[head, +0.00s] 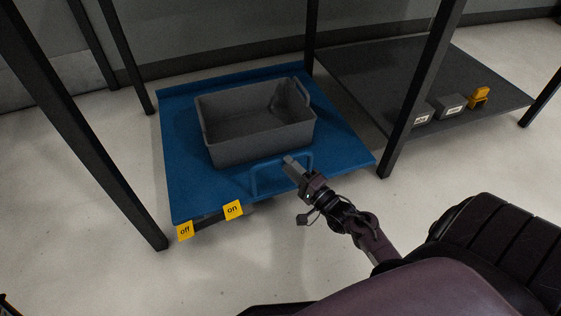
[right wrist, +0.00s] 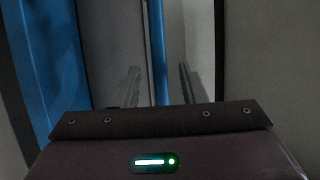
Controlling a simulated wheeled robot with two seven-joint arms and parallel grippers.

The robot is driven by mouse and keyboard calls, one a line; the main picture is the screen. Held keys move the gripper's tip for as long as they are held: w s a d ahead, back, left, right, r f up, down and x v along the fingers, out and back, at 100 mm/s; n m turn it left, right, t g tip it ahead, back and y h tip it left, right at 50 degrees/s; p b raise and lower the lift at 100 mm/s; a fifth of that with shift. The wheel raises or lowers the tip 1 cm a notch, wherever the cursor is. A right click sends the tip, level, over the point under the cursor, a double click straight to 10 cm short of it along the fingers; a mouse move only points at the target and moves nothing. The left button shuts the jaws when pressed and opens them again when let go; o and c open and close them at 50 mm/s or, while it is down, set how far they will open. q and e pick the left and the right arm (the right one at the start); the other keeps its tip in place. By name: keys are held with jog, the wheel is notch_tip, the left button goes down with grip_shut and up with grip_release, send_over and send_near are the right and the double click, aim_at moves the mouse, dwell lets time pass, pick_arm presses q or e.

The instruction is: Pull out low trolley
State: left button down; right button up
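The low trolley (head: 183,150) is a flat blue platform standing between dark frame legs. A grey bin (head: 257,145) sits on it. A blue U-shaped handle (head: 253,184) is at its front edge. Yellow "off" (head: 185,231) and "on" (head: 232,210) tags are at its front left, by a dark bar. My right gripper (head: 293,164) is at the right part of the handle. In the right wrist view, a blue bar (right wrist: 158,45) passes between the two spread fingers (right wrist: 160,85), with visible gaps beside it. My left gripper is not in view.
Dark posts (head: 420,85) stand close on both sides of the trolley; the front left one (head: 110,170) is near its corner. A dark low shelf (head: 390,65) at right holds grey boxes (head: 447,106) and a yellow item (head: 479,96). Floor (head: 215,275) in front is clear.

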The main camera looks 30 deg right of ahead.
jog(key=shift+b+x, duration=0.65)
jog(key=shift+x, duration=1.2)
grip_shut()
